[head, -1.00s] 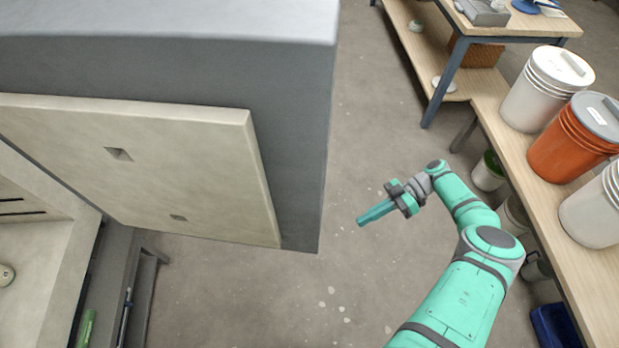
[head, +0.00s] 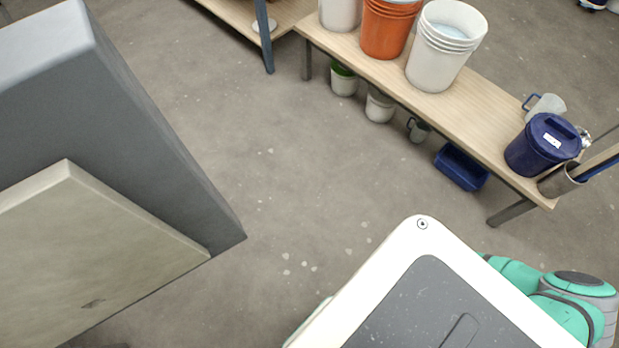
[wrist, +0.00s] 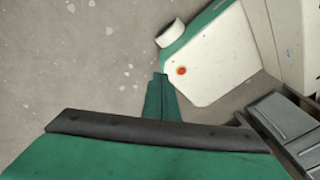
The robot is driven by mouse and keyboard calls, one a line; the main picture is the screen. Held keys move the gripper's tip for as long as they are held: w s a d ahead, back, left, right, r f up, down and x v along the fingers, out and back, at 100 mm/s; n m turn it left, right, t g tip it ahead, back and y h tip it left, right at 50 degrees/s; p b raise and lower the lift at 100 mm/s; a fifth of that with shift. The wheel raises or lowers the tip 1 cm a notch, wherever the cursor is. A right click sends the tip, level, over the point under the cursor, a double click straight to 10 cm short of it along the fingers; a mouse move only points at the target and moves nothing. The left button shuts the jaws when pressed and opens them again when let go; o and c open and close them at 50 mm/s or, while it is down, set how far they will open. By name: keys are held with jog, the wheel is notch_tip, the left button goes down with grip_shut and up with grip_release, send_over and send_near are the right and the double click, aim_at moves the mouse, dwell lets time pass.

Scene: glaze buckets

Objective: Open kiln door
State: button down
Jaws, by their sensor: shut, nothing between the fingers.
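The kiln door (head: 150,120) is a thick grey slab with a beige inner lining panel (head: 90,250). It fills the left side of the head view, its lined face turned toward the lower left. The kiln's chamber and the door's hinge side are out of view. My gripper (wrist: 161,88) shows only in the wrist view, its green fingers shut and empty above the bare floor. The door does not show in the wrist view, and no contact between gripper and door is visible. In the head view my arm is at the lower right, away from the door.
A wooden bench (head: 465,110) runs along the upper right with an orange bucket (head: 385,28), a white bucket (head: 440,50) and a blue lidded bucket (head: 540,145). A blue bin (head: 460,168) and small pots stand under it. Concrete floor between door and bench is clear.

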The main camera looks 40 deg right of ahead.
jog(key=w+a+r+m+t, duration=0.25)
jog(key=a+r, duration=0.25)
jog(key=a, duration=0.4)
jog(key=w+a+r+m+t, duration=0.15)
jog(key=a+r+t, duration=0.25)
jog(key=a, duration=0.6)
jog(key=w+a+r+m+t, duration=0.1)
jog(key=w+a+r+t, duration=0.2)
jog(key=r, duration=0.5)
jog(key=w+a+r+m+t+h, duration=0.1)
jog(key=w+a+r+t, duration=0.2)
jog(key=r, duration=0.6)
jog(key=w+a+r+m+t+h, duration=0.1)
jog(key=w+a+r+t, duration=0.2)
jog(key=w+r, duration=0.3)
notch_tip(320, 180, up, 3)
jog(key=shift+w+a+r+m, duration=0.1)
jog(key=shift+w+a+m, duration=0.3)
jog(key=shift+a, duration=0.35)
